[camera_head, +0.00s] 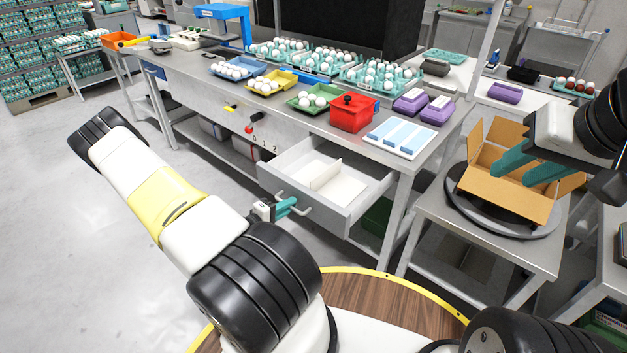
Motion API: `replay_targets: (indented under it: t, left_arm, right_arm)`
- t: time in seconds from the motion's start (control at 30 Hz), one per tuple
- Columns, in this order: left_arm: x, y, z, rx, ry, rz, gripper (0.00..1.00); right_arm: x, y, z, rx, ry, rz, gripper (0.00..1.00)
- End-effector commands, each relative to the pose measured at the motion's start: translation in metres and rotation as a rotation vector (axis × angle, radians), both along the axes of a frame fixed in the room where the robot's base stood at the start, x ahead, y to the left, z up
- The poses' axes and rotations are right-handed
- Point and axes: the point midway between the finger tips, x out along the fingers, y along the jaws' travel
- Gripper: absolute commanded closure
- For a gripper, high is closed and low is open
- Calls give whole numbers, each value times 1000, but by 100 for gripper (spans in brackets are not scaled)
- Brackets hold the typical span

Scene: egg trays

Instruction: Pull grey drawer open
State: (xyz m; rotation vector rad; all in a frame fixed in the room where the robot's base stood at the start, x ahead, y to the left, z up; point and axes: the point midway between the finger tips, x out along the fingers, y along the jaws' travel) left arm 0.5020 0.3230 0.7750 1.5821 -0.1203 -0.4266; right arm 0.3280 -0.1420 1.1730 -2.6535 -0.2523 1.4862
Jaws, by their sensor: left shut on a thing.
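The grey drawer (345,213) under the long workbench stands open, pulled out toward me. Its light inside shows, with a low upright divider (326,175). My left gripper (288,207) is at the drawer's front, its teal fingers shut on the drawer handle (303,209). Part of the handle is hidden by the fingers. My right gripper (510,177) is at the right, its two teal fingers apart and empty, over an open cardboard box (480,186).
The workbench holds egg trays, a red box (352,113), purple cartons (437,111) and a white board with blue strips (398,137). The cardboard box sits on a round black turntable (458,192). The floor (70,240) at the left is clear.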

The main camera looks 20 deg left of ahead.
Motion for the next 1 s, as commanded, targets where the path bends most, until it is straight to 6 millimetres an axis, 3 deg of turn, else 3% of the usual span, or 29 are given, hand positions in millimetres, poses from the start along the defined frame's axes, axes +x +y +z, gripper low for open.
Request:
replay_targets:
  t: [0.47, 0.5, 0.53, 0.87, 1.0]
  left_arm:
    - [-6, 2, -1, 0, 2, -1, 100]
    - [-5, 2, -1, 0, 2, -1, 85]
    - [-5, 2, -1, 0, 2, -1, 80]
    - [-7, 3, 0, 0, 1, 0, 80]
    - [-20, 9, 3, 2, 1, 3, 80]
  right_arm:
    - [0, 0, 0, 0, 0, 0, 64]
    - [0, 0, 0, 0, 0, 0, 64]
    - [0, 0, 0, 0, 0, 0, 64]
    - [0, 0, 0, 0, 0, 0, 64]
    - [0, 0, 0, 0, 0, 0, 64]
